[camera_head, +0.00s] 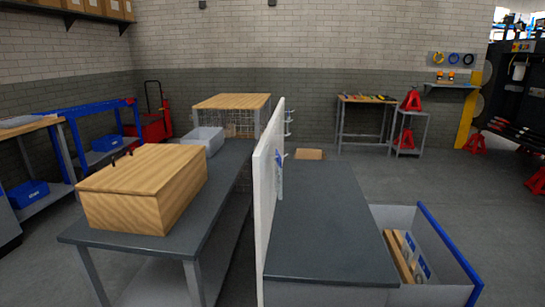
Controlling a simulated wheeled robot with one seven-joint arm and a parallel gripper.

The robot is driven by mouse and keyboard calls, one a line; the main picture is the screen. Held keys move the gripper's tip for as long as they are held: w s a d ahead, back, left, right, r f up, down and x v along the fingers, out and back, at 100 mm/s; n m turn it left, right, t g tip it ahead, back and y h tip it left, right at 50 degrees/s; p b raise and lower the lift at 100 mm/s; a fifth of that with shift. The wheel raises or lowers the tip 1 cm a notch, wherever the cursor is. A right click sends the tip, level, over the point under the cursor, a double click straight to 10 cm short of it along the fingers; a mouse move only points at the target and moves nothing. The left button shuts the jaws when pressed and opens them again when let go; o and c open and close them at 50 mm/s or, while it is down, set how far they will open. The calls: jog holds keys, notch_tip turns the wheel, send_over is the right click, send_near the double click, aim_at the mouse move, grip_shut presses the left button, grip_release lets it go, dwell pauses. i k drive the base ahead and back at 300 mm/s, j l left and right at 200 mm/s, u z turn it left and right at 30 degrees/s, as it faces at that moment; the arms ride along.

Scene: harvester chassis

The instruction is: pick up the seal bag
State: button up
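No gripper of mine shows in the head view. I cannot tell for sure which thing is the seal bag. A pale packet with blue marks (279,173) is against the right face of a white upright panel (262,205), above the right-hand dark bench top. Flat white-and-blue packets (411,255) lie in a grey drawer or bin with a blue edge (448,248) at the lower right, beside wooden strips. They are too small to read.
The right-hand dark bench (325,230) is mostly bare, with a small brown box (309,154) at its far end. A large wooden box (145,188) and a grey bin (206,139) stand on the left bench (180,240). Open floor (440,185) lies to the right.

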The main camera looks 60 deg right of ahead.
aim_at(407, 250)
jog(key=z, duration=2.35)
jog(key=i+l+u, duration=0.1)
jog(key=i+u, duration=0.15)
jog(key=i, duration=0.15)
jog(key=i+l+u, duration=0.25)
jog(key=i, duration=0.2)
